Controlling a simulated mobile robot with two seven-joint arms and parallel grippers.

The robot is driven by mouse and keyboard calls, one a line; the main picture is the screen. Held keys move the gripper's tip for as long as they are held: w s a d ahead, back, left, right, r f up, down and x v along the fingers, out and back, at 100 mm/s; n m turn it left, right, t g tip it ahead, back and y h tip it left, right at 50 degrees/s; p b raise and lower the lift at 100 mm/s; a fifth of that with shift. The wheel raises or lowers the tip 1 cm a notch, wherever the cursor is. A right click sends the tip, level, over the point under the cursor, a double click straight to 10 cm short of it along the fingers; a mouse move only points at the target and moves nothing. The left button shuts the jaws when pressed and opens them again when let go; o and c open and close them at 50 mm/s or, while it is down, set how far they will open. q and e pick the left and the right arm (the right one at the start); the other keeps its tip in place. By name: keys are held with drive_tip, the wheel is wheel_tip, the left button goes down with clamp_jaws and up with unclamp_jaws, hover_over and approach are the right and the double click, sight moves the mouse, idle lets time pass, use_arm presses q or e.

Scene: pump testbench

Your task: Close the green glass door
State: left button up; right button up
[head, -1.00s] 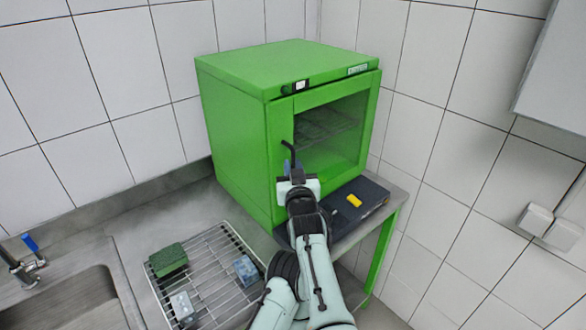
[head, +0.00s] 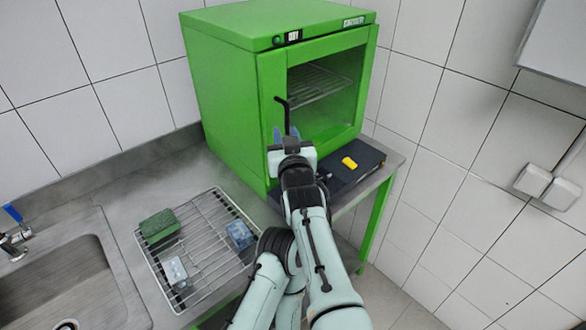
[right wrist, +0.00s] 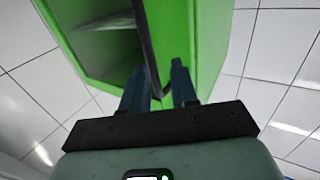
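The green cabinet (head: 218,90) stands in the corner on the metal counter. Its green-framed glass door (head: 345,95) sits at or near the front; whether it is fully shut I cannot tell. A wire shelf shows through the glass. The black bent handle (head: 283,112) is on the door's left side. My right gripper (head: 287,133) is right at the handle. In the right wrist view its two blue fingers (right wrist: 156,88) are spread, and the dark handle bar (right wrist: 148,45) appears between them; contact cannot be told. My left gripper is out of view.
A dark flat case (head: 362,172) with a yellow item (head: 349,162) lies below the door. Tiled walls stand behind and right.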

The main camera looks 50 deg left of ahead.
drive_tip(key=b+v, duration=0.3)
drive_tip(key=v, duration=0.6)
drive_tip(key=shift+d, duration=0.15)
drive_tip(key=shift+w, duration=0.15)
